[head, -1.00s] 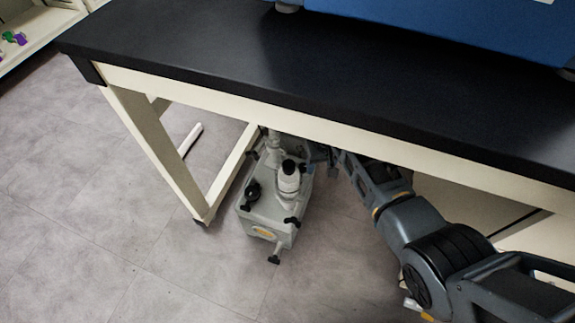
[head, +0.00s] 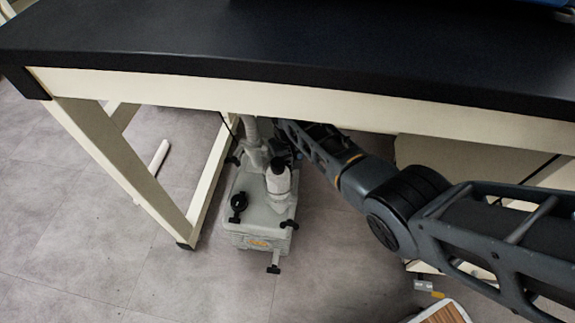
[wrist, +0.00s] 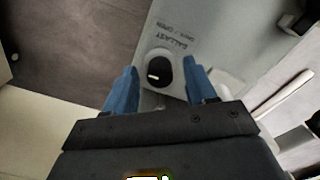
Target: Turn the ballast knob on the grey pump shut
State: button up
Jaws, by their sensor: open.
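The grey pump (head: 255,222) stands on the floor under the bench, with a pale cylinder and several black fittings on top. In the wrist view its light grey top (wrist: 212,22) bears the printed word BALLAST with a smaller shut/open line. Beside the print is the round black ballast knob (wrist: 158,72) with a short white mark. My gripper (wrist: 160,80) is open, its blue fingers on either side of the knob's lower part in the picture. I cannot tell whether they touch it.
The black-topped bench (head: 200,45) overhangs the pump, with a cream rail and leg (head: 130,165) close on the left. A cream cabinet (head: 460,165) stands under the bench at right. Grey floor (head: 75,240) is clear in front and left.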

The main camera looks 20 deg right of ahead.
jog(key=shift+f, duration=0.1)
jog(key=shift+c, duration=0.5)
grip_shut()
jog(key=n+p, duration=0.1)
jog(key=n, duration=0.3)
jog(key=shift+n, duration=0.3)
jog(key=n, duration=0.4)
jog(key=shift+n, duration=0.3)
jog(key=n, duration=0.4)
jog(key=shift+n+p, duration=0.3)
jog(key=shift+n, duration=2.1)
